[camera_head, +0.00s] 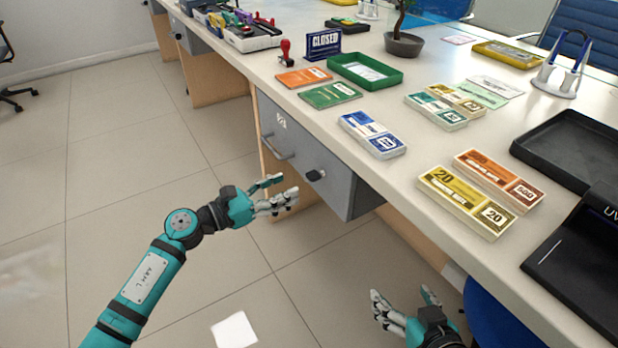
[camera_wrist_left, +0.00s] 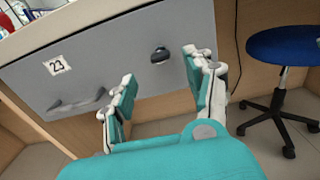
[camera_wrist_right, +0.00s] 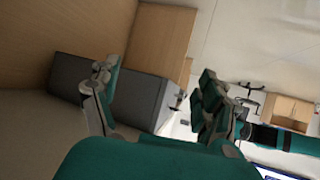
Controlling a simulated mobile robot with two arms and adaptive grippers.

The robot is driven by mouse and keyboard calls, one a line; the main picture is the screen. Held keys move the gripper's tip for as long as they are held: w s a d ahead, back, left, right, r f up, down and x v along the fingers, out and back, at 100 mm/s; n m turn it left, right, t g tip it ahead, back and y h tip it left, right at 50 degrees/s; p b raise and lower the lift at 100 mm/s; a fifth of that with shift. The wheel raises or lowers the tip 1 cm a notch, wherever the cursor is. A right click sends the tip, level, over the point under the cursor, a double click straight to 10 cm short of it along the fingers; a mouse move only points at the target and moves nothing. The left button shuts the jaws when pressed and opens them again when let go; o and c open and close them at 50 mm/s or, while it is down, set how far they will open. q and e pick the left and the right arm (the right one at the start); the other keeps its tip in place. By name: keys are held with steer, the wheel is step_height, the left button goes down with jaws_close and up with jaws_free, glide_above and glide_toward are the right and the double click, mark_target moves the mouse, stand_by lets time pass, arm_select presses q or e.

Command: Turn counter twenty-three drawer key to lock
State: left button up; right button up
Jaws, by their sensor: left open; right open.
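The grey drawer (camera_head: 305,155) under the counter is closed and carries a label reading 23 in the left wrist view (camera_wrist_left: 56,65). Its dark key (camera_head: 315,175) sits in the lock at the drawer front's right part, and it also shows in the left wrist view (camera_wrist_left: 160,55). The drawer has a bar handle (camera_head: 277,147) left of the key. My left gripper (camera_head: 272,190) is open and empty in front of the drawer, apart from the key. In its wrist view the key appears between and beyond the fingers. My right gripper (camera_head: 405,302) is open and empty, low beside the counter's front.
The countertop (camera_head: 415,165) holds banknote bundles (camera_head: 372,135), a green tray (camera_head: 365,70), a CLOSED sign (camera_head: 324,43) and a black tray (camera_head: 570,150). A blue stool (camera_wrist_left: 285,45) stands under the counter.

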mark_target(308, 178)
arm_select(q)
steer(key=shift+b+x, duration=0.3)
steer(key=shift+x, duration=3.45)
arm_select(e)
steer(key=shift+w+a+r+t+y, duration=0.25)
steer(key=shift+w+r+t, duration=0.2)
steer(key=shift+r, duration=0.25)
steer(key=shift+w+a+r+t+y, duration=0.2)
steer(key=shift+w+r+t, duration=0.25)
steer(key=shift+r, duration=0.2)
